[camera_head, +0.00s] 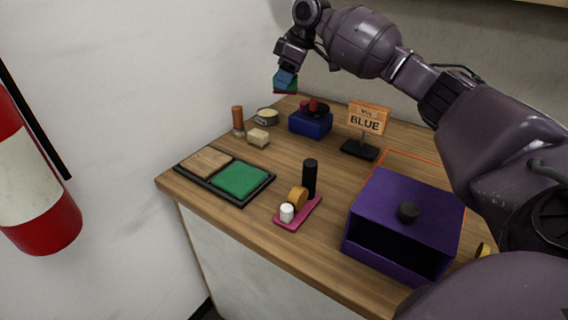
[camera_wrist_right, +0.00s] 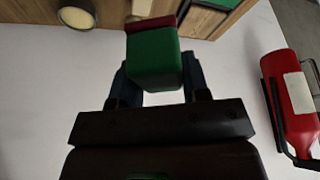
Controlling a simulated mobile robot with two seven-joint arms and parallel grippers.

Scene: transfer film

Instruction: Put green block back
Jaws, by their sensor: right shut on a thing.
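A green block (camera_wrist_right: 154,58) with a dark red layer at its far end is held between the fingers of my right gripper (camera_wrist_right: 160,85) in the right wrist view. In the head view my right gripper (camera_head: 286,76) is at the top, above the back of the counter, and a bit of the green block (camera_head: 284,91) shows below its fingers. A black two-part tray (camera_head: 243,202) lies at the counter's left front, with a wooden square (camera_head: 207,163) in one part and a flat green square (camera_head: 241,180) in the other. My left gripper is not in view.
A blue box (camera_head: 311,124) with red and black items stands at the back, near a sign (camera_head: 367,118) reading BLUE. A pink tray (camera_head: 299,213) with small objects and a purple box (camera_head: 405,222) stand in front. A fire extinguisher (camera_head: 34,190) is at the left.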

